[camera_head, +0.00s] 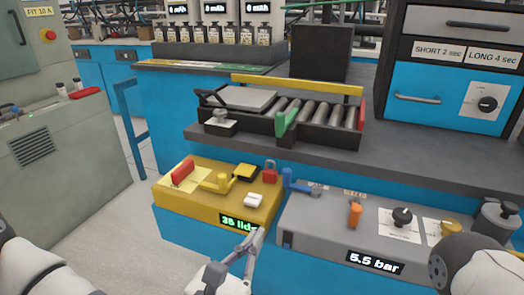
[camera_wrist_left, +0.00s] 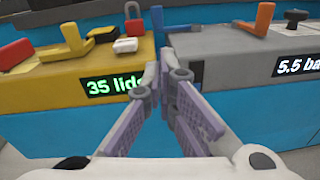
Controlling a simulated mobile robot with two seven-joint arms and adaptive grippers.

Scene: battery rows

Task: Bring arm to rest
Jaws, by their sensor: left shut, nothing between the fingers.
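My left gripper (camera_head: 257,238) is low in the middle of the head view, in front of the gap between the yellow panel and the grey panel. It is shut and empty. In the left wrist view its fingertips (camera_wrist_left: 166,62) come together between the "35 lids" display (camera_wrist_left: 114,85) and the grey panel (camera_wrist_left: 213,45). I cannot tell whether the fingertips touch the panel edge. A white and grey arm part of mine shows at the lower right of the head view, but the right gripper does not show.
The yellow panel (camera_head: 215,205) carries a red padlock (camera_head: 270,171), a yellow lever (camera_head: 219,183) and a white switch (camera_head: 254,201). The grey panel carries a blue lever (camera_head: 297,183), an orange handle (camera_head: 355,215) and knobs. A roller conveyor (camera_head: 315,117) stands behind. Floor is free at left.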

